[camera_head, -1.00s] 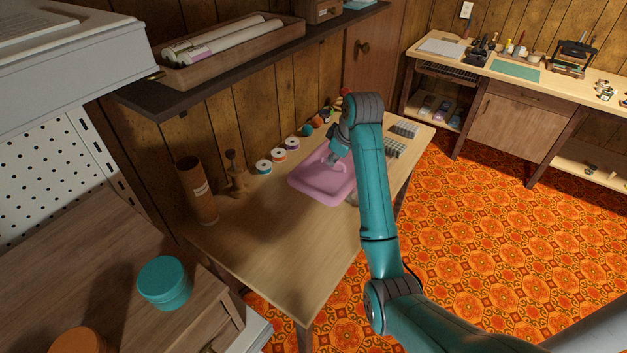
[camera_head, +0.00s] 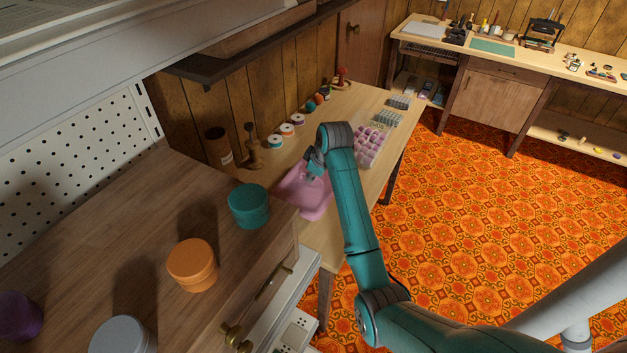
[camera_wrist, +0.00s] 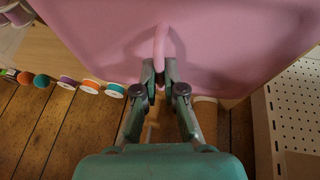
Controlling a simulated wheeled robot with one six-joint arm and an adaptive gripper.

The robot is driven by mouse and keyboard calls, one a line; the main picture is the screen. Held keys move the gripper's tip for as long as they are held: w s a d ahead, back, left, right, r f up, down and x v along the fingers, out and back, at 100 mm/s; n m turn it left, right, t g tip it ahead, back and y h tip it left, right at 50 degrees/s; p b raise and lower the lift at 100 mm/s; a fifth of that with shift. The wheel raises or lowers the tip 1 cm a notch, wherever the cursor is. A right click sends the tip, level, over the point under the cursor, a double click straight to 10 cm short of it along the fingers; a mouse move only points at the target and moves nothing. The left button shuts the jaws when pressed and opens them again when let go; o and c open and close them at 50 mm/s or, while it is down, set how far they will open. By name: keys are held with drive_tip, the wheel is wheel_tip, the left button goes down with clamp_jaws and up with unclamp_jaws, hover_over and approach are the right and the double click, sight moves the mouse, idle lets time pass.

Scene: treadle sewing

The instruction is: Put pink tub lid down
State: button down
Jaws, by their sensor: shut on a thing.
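The pink tub lid (camera_head: 309,204) is a shallow rectangular lid with a raised loop handle. My gripper (camera_head: 314,172) is shut on this handle in the head view. In the wrist view the lid (camera_wrist: 235,40) fills the upper part, and my fingertips (camera_wrist: 160,72) pinch the handle (camera_wrist: 160,38). The lid is at the near part of the light wooden table (camera_head: 322,242), and I cannot tell if it touches the top. The uncovered clear tub (camera_head: 363,160) with pink and purple pieces stands farther along the table, partly behind my arm.
Thread spools (camera_head: 286,130), a brown cylinder (camera_head: 218,147) and a wooden stand (camera_head: 252,148) line the wall side. A nearer wooden cabinet top holds a teal jar (camera_head: 248,206) and an orange jar (camera_head: 192,265). A dark shelf (camera_head: 225,70) overhangs the back.

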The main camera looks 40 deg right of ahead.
sight(313, 183)
drive_tip(key=shift+d+f, duration=0.1)
drive_tip(key=shift+f, duration=1.95)
drive_tip(key=shift+f, duration=0.1)
drive_tip(key=c, duration=1.3)
unclamp_jaws()
drive_tip(key=v, duration=1.2)
